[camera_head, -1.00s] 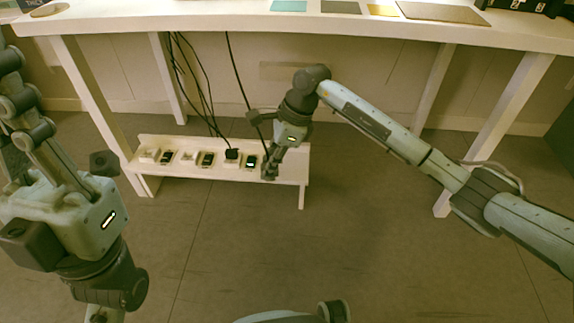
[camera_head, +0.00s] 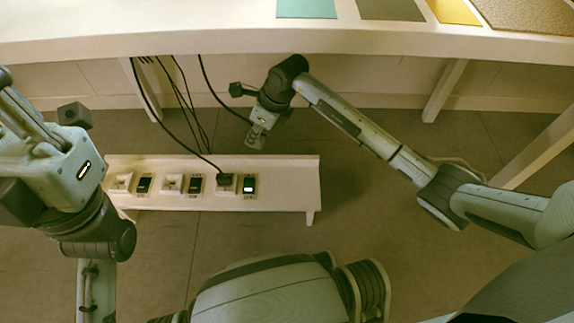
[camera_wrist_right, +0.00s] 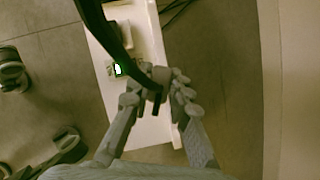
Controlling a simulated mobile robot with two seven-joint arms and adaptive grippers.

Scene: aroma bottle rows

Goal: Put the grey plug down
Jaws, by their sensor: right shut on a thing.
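My right gripper (camera_head: 256,142) is shut on the grey plug (camera_wrist_right: 157,78). In the right wrist view the plug sits between the fingertips, with a thick dark cable running up from it. In the head view the plug is too small to make out clearly, and its cable (camera_head: 215,92) hangs from the table above. The gripper shows just past the far edge of the low white bench (camera_head: 285,180). My left gripper (camera_head: 14,108) is at the left edge, fingers pointing up and partly cut off, so its opening is unclear.
The bench carries a row of white sockets and dark switches. One socket holds a dark plug (camera_head: 226,180), beside a switch lit green (camera_head: 249,184). The bench's right end is bare. Other cables (camera_head: 185,100) hang behind it. A big white table (camera_head: 230,40) stands above.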

